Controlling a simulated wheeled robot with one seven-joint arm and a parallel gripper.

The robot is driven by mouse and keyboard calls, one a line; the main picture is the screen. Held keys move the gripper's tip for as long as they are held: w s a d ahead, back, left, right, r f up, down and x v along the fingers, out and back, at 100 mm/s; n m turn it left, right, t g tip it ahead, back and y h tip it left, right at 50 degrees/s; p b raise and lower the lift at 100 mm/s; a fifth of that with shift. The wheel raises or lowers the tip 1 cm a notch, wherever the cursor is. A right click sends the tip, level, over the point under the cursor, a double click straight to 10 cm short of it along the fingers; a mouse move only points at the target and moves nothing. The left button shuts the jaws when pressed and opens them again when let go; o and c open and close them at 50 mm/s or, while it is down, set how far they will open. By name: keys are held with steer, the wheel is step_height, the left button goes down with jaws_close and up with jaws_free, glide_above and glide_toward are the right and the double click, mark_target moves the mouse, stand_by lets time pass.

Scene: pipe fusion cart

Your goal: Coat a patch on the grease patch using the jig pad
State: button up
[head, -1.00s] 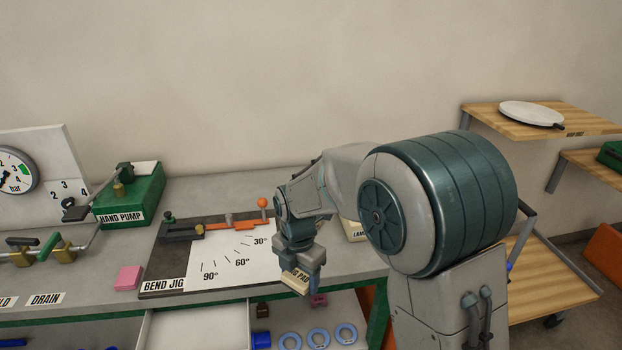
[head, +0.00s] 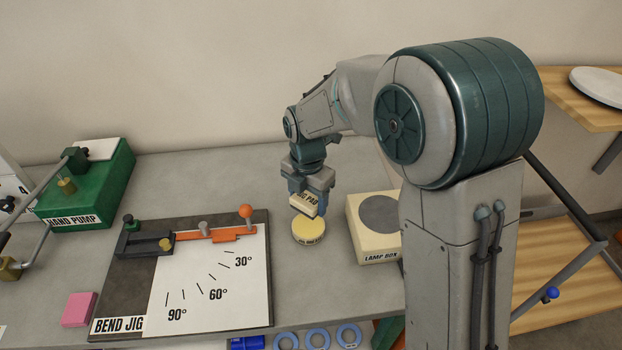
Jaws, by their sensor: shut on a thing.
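My gripper (head: 306,194) is shut on the jig pad (head: 305,205), a small cream block with a partly visible label ending in "PAD". The pad is tilted, with its lower side close over a round tin (head: 309,231) with a yellow top. I cannot tell whether the pad touches the tin's top. The tin's label is too small to read surely. No surface labelled as the grease patch can be made out. The bend jig (head: 208,282), a dark board with a white angle sheet, lies left of my gripper.
The lamp box (head: 378,253) stands just right of the tin, partly behind my arm. A pink block (head: 79,309) and the green hand pump (head: 90,190) are at the left. Several blue rings (head: 318,338) lie below the bench's front edge. The bench behind the jig is clear.

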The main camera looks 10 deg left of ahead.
mark_target(308, 225)
steer(key=shift+f+b, duration=2.05)
steer(key=shift+f, duration=0.9)
steer(key=shift+s+f+b, duration=0.1)
steer(key=shift+f+b, duration=0.35)
steer(key=shift+f, duration=0.1)
steer(key=shift+r, duration=0.1)
steer(key=shift+r+p, duration=2.55)
steer(key=shift+r, duration=0.95)
steer(key=shift+f, duration=0.1)
